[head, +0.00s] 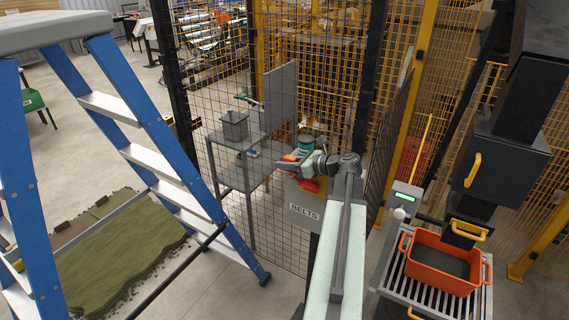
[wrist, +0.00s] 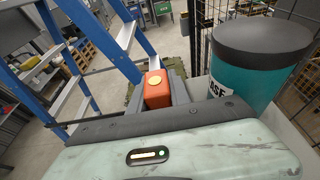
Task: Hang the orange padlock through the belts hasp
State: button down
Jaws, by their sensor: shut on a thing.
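The orange padlock (wrist: 157,88) is an orange block with a yellow round face, held at the tip of my gripper (wrist: 160,100). In the head view my gripper (head: 299,162) is small, with an orange patch at its left end. The gripper is shut on the padlock. The padlock's shackle cannot be made out. A pale BELTS label (head: 304,212) is just below the gripper in the head view, with a red-orange part (head: 309,185) above it. The hasp itself cannot be made out, and my arm covers the area to the right.
A teal tub with a dark lid (wrist: 255,60) stands close to the gripper's right; it also shows in the head view (head: 306,146). A grey shelf stand (head: 236,180), mesh fencing (head: 285,245) and a blue stepladder (head: 150,130) are left. An orange crate (head: 440,279) stands lower right.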

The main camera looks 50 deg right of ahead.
jog(key=c, duration=1.1)
grip_release()
jog(key=p+v, duration=0.2)
jog(key=v, duration=0.5)
jog(key=shift+s+r, duration=0.1)
jog(key=shift+s, duration=0.3)
